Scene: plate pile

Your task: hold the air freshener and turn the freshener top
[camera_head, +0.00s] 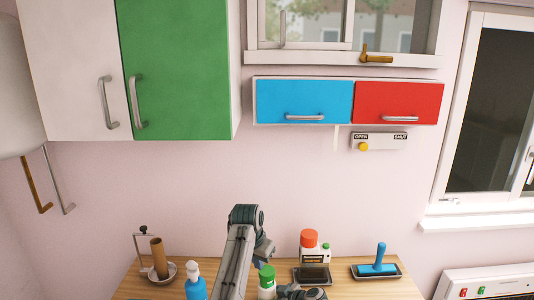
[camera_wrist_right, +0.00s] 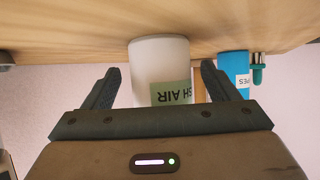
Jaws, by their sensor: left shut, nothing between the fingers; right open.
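The air freshener (camera_head: 267,291) is white with a green top (camera_head: 267,274) and stands on the wooden table. My left gripper (camera_head: 264,256) is shut and empty, just above the green top; I cannot tell whether it touches. In the right wrist view, which is upside down, the white freshener (camera_wrist_right: 160,70) shows a pale green label reading "SH AIR". My open right gripper (camera_wrist_right: 158,85) has one finger on each side of it, with visible gaps. The freshener's top is hidden there behind the gripper body.
An orange-capped container (camera_head: 310,248), a dark tray (camera_head: 312,275) and a blue-handled tool (camera_head: 378,262) stand right. In the wrist view a blue container (camera_wrist_right: 234,72) is close beside.

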